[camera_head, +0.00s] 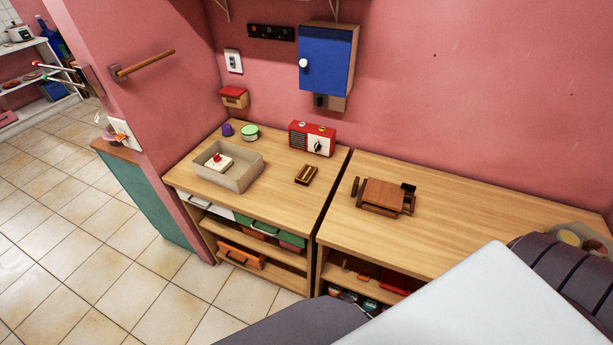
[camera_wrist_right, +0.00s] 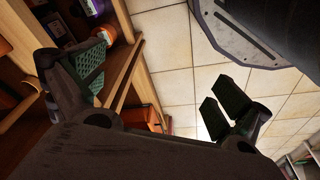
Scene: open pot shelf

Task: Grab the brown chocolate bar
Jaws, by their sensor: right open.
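I cannot make out a brown chocolate bar for certain in either view. A small brown and tan block (camera_head: 306,175) lies on the left counter in the head view, too small to tell what it is. My right gripper (camera_wrist_right: 163,88) is open and empty in the right wrist view. Its left finger is close to the edge of an open wooden shelf (camera_wrist_right: 128,72), and its other finger is over the tiled floor. My left gripper is not in view.
The left counter (camera_head: 290,212) holds a grey tray (camera_head: 243,178) and a red radio (camera_head: 312,138). A brown wooden object (camera_head: 384,193) stands on the right counter (camera_head: 470,205). Jars and a purple-labelled tub (camera_wrist_right: 95,8) stand on the shelf. The tiled floor (camera_head: 75,235) is clear.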

